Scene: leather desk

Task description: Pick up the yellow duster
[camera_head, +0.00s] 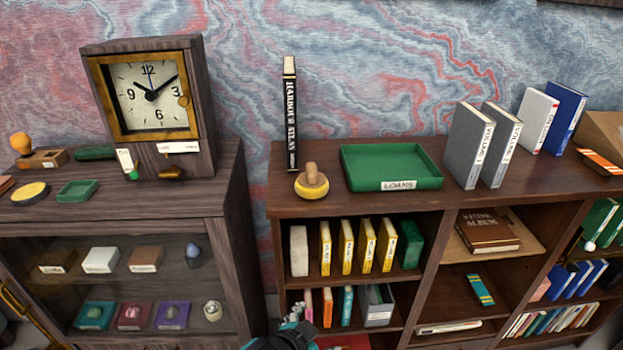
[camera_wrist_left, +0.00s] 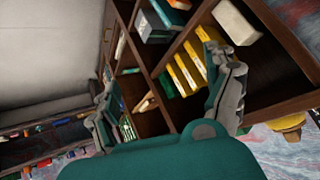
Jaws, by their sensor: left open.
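The yellow duster (camera_head: 311,190) has a round yellow base and a wooden knob handle. It sits on top of the brown bookshelf (camera_head: 262,209), near its left front edge, in front of a tall black book and left of the green tray. A round yellow thing (camera_wrist_left: 290,121), which looks like the duster, shows at the right edge of the left wrist view. My left gripper (camera_wrist_left: 157,75) is open and empty, its fingers wide apart in front of the shelves. In the head view only part of my left arm shows at the bottom, below the duster. My right gripper is not in view.
The black book (camera_head: 290,115) stands upright behind the duster. The green LOANS tray (camera_head: 398,185) lies close to its right. Grey volumes (camera_head: 470,145) stand farther right. A clock (camera_head: 150,95) stands on the left cabinet, across a gap.

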